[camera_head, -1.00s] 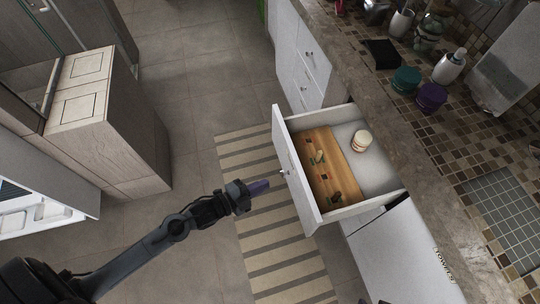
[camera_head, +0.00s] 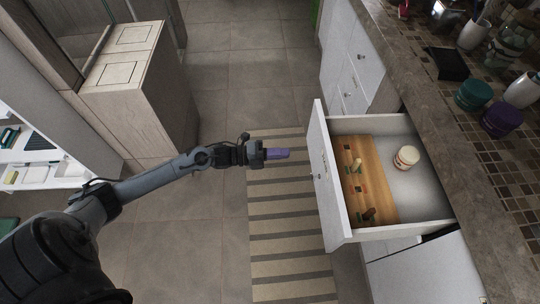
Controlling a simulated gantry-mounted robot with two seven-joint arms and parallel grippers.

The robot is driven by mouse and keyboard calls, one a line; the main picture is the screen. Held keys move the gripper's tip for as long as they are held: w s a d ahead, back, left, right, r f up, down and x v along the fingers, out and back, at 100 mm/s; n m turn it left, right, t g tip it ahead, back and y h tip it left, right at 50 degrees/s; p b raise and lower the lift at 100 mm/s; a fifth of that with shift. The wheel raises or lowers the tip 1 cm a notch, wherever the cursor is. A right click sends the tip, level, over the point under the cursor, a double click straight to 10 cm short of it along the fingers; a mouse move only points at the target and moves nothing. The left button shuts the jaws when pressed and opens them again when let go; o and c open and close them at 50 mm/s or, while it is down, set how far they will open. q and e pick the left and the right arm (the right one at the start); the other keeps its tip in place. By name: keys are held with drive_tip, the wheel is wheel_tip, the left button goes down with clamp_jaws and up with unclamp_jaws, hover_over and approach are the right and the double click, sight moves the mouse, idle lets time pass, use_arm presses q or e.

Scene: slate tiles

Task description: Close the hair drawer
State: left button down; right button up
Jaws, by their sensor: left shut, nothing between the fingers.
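The white drawer (camera_head: 420,195) is pulled out from under the stone counter, with its front panel (camera_head: 328,180) facing left. Inside it are a wooden board (camera_head: 376,188) with small items on it and a small round jar (camera_head: 405,158). My left gripper (camera_head: 284,153) has purple fingertips and is shut and empty. It is to the left of the drawer front, above the striped rug, with a gap between them. My right gripper is not in view.
A striped rug (camera_head: 282,232) lies on the tiled floor. More closed drawers (camera_head: 352,60) stand behind the open one. Teal (camera_head: 473,95) and purple (camera_head: 501,119) jars stand on the counter (camera_head: 432,92). A wooden cabinet (camera_head: 135,95) is at the left.

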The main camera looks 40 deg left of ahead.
sight(315, 152)
use_arm(q)
drive_tip(key=b+x, duration=0.2)
drive_tip(key=x, duration=0.6)
drive_tip(key=shift+f, duration=0.1)
drive_tip(key=shift+w, duration=0.1)
drive_tip(key=shift+d, duration=0.1)
